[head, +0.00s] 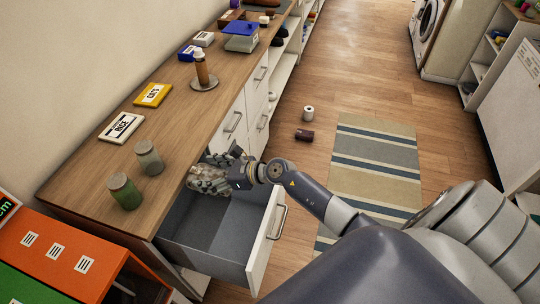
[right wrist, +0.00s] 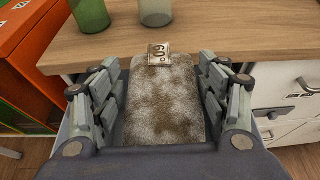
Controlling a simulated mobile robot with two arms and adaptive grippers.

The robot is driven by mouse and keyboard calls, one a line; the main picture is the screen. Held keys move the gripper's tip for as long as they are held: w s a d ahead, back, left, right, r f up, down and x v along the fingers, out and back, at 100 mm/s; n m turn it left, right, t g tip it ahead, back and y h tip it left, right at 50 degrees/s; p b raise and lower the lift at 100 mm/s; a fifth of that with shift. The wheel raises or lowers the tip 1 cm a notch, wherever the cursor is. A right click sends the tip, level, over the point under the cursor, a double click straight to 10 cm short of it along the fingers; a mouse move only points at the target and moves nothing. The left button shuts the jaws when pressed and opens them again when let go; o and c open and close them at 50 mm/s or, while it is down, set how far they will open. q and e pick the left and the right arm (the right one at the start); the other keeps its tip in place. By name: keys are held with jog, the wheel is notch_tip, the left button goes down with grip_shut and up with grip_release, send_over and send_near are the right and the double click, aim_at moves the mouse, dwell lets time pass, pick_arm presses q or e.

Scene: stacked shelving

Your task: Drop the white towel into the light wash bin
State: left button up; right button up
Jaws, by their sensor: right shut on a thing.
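A mottled white and brown-grey towel (right wrist: 162,105) with a tag (right wrist: 159,54) that seems to read 60 is between the fingers of my right gripper (right wrist: 160,98), which is shut on it. In the head view the towel (head: 207,180) and my right gripper (head: 228,168) are over the back of an open grey drawer (head: 228,225), by the counter's front edge. The gripper partly hides the towel. My left gripper is out of view. I cannot pick out a light wash bin for certain.
The wooden counter (head: 100,180) holds two jars (head: 124,190), boxes marked RICE (head: 121,127) and OATS (head: 153,95), and a bottle on a round stand (head: 203,75). An orange unit (head: 75,250) stands at lower left. A white roll and dark can (head: 304,135) lie near a striped rug (head: 375,165).

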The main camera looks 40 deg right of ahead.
jog(key=f+b, duration=0.1)
jog(key=f, duration=0.1)
jog(key=f+b, duration=0.1)
jog(key=shift+w+a+f+b, duration=0.2)
jog(key=shift+f+b, duration=0.15)
jog(key=shift+f, duration=0.05)
jog(key=shift+d+f, duration=0.1)
jog(key=shift+f, duration=0.1)
jog(key=o, duration=1.1)
jog(key=shift+o, duration=0.2)
jog(key=shift+s, duration=0.1)
jog(key=v, duration=1.2)
